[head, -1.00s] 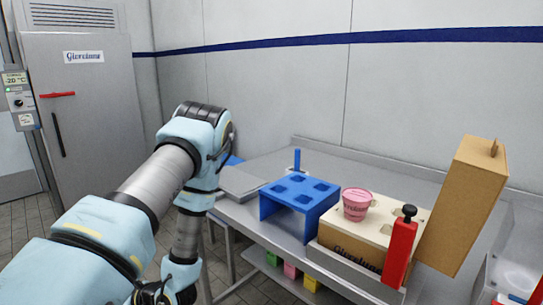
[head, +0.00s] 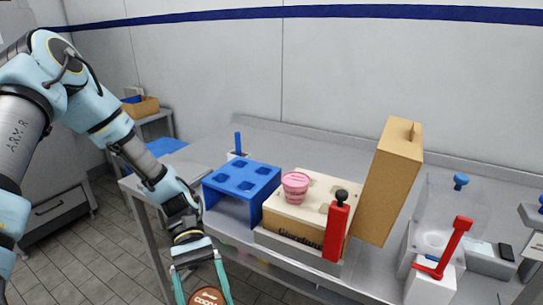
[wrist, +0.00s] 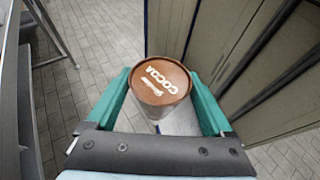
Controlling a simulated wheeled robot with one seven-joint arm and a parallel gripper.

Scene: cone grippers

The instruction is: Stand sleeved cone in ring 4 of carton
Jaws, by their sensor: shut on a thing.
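My gripper (head: 203,283) is low at the bottom edge of the head view, left of the bench front. It is shut on a cone with a brown lid marked COCOA (head: 208,296). In the wrist view the sleeved cone (wrist: 160,85) sits between the two green fingers, lid facing the camera, its body narrowing below. The carton (head: 290,228) stands on the bench, right of and beyond my gripper, with a pale top with round openings. A pink-lidded cone (head: 295,183) stands in it at the back left. I cannot read any ring numbers.
A blue block with square holes (head: 242,182) stands left of the carton. A red upright handle with a black knob (head: 337,225) is at its front right. A tall tilted cardboard box (head: 390,180) rises behind that. Bench surface is clear at the back.

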